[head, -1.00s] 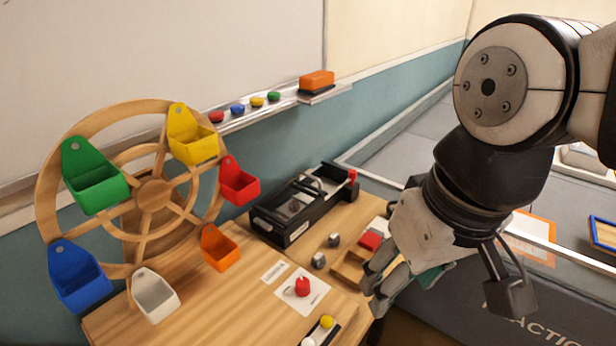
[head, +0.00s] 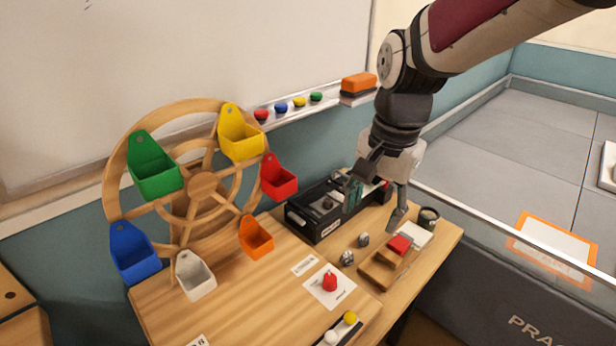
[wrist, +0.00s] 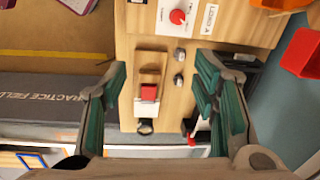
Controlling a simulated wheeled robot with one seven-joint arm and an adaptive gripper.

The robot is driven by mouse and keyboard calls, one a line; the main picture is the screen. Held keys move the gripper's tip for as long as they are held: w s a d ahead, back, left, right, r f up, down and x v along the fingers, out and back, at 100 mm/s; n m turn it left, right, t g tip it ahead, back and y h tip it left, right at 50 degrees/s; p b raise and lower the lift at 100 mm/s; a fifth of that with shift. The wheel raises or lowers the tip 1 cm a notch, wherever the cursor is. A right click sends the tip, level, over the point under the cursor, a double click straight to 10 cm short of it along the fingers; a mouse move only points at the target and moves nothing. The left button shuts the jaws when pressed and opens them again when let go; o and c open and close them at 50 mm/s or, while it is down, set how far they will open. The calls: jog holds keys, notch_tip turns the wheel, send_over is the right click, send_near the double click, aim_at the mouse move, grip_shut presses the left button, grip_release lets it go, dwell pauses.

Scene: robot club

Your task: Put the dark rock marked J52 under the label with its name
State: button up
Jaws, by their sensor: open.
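My gripper (head: 375,208) is open, pointing down above the back of the wooden table, with nothing seen between its fingers. In the wrist view its teal-padded fingers (wrist: 161,78) are wide apart. A dark lump (head: 328,203) lies in the black tray (head: 313,227) beside my gripper; I cannot read a mark on it. Two small grey round pieces (head: 355,249) lie on the table in front of the tray; they also show in the wrist view (wrist: 179,67). No J52 mark is readable. A white label (head: 305,265) lies on the table and another is on the tray's front.
A red knob (head: 330,282) stands on a white card. A wooden wheel (head: 201,187) with coloured bins stands left. A whiteboard ledge (head: 290,105) runs behind.

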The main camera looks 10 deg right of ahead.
jog(key=w+f+m+p, duration=0.1)
jog(key=w+f+m, duration=0.25)
jog(key=w, duration=0.25)
jog(key=m+h, duration=0.2)
jog(key=m, duration=0.3)
send_over(347, 255)
jog(key=shift+n+g, duration=0.25)
jog(key=shift+g, duration=0.15)
jog(key=f, duration=1.6)
jog(key=shift+w+a+f+p, duration=0.2)
jog(key=shift+w+f+p, duration=0.2)
jog(key=shift+s+d+f, duration=0.1)
jog(key=shift+s+f, duration=0.1)
jog(key=shift+f, duration=1.15)
jog(key=shift+s+d+f, duration=0.1)
jog(key=shift+s+f, duration=0.05)
jog(key=shift+f, duration=1.15)
grip_shut()
